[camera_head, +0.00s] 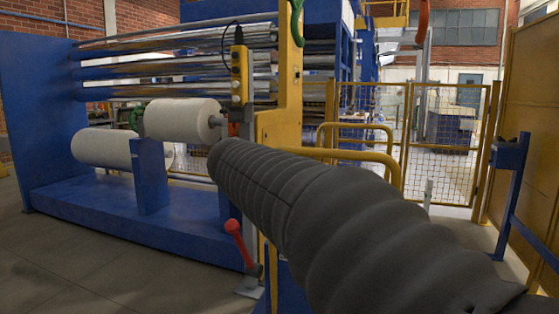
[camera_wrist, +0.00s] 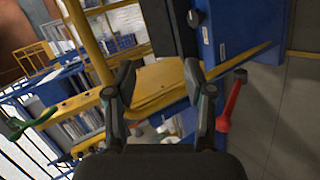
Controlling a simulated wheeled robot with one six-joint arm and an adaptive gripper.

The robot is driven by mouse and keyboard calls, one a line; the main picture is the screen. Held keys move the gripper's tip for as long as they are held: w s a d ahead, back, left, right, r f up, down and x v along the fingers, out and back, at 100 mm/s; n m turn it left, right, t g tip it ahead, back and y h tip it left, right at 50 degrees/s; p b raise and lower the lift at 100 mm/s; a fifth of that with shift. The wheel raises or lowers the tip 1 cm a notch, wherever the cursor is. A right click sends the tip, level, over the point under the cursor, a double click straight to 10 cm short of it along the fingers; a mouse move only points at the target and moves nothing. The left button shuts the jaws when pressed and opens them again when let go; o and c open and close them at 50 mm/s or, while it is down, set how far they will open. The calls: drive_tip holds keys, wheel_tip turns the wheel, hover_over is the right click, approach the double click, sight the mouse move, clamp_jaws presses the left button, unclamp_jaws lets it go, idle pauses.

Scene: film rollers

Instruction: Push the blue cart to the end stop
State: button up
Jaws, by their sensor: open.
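My gripper (camera_wrist: 160,74) is open and empty in the wrist view, its two fingers apart. In front of it is a yellow plate (camera_wrist: 158,88), with a blue body beyond; I cannot tell whether they touch. In the head view my dark ribbed arm hides the gripper and much of what lies behind it. A blue part (camera_head: 284,289) shows below the arm, next to a red-handled lever (camera_head: 236,236). Yellow tubular rails (camera_head: 355,131) curve above and behind the arm. I cannot tell for sure which blue part is the cart. No end stop can be made out.
A blue machine frame (camera_head: 95,212) with white film rolls (camera_head: 181,120) and shiny rollers stands at left. A yellow mesh fence (camera_head: 430,128) is behind. A yellow panel (camera_head: 540,120) and blue stand (camera_head: 509,160) are at right. Floor shows at front left.

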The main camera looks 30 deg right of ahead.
sight(330, 154)
drive_tip(key=w+d+r+h, duration=0.4)
drive_tip(key=w+d+r, duration=0.1)
drive_tip(key=w+r, duration=0.15)
drive_tip(key=shift+n, duration=0.3)
drive_tip(key=x, duration=1.3)
drive_tip(key=shift+s+d+r, duration=0.2)
drive_tip(key=shift+s+r, duration=0.05)
drive_tip(key=shift+r, duration=0.05)
clamp_jaws()
